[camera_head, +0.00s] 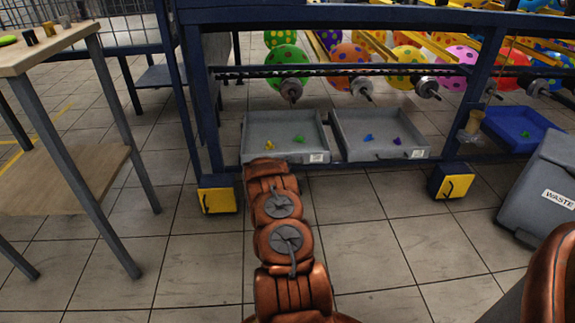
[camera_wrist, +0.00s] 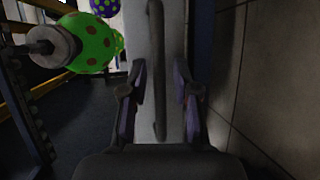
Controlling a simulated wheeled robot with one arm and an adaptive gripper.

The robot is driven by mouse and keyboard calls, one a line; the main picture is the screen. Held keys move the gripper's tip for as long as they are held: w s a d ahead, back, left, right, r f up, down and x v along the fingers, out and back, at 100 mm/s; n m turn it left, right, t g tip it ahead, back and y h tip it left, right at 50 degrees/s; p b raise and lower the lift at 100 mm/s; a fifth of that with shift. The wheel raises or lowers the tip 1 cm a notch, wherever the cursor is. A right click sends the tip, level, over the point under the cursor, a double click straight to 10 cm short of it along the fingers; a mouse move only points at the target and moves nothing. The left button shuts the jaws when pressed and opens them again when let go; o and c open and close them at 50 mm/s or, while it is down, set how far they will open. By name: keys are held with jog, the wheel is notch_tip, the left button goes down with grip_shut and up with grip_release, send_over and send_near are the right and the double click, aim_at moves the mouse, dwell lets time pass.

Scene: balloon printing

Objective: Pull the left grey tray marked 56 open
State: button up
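The left grey tray (camera_head: 296,157) lies low under the blue frame, with small yellow and green pieces inside and a white label at its front right corner. The number on the label is too small to read. My copper arm reaches to the left part of its front, and the arm hides the handle there. In the wrist view, a dark bar handle (camera_wrist: 157,30) stands in front of the grey tray front (camera_wrist: 142,28). My gripper (camera_wrist: 157,68) is open, with one finger on each side of the handle and gaps visible between.
A second grey tray (camera_head: 381,152) with blue and purple pieces sits close on the right. A blue tray (camera_head: 522,127) and a grey waste bin (camera_head: 543,184) stand farther right. Yellow-faced feet (camera_head: 218,201) flank the trays. A wooden table (camera_head: 62,178) stands left. The floor in front is clear.

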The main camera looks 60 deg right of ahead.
grip_shut()
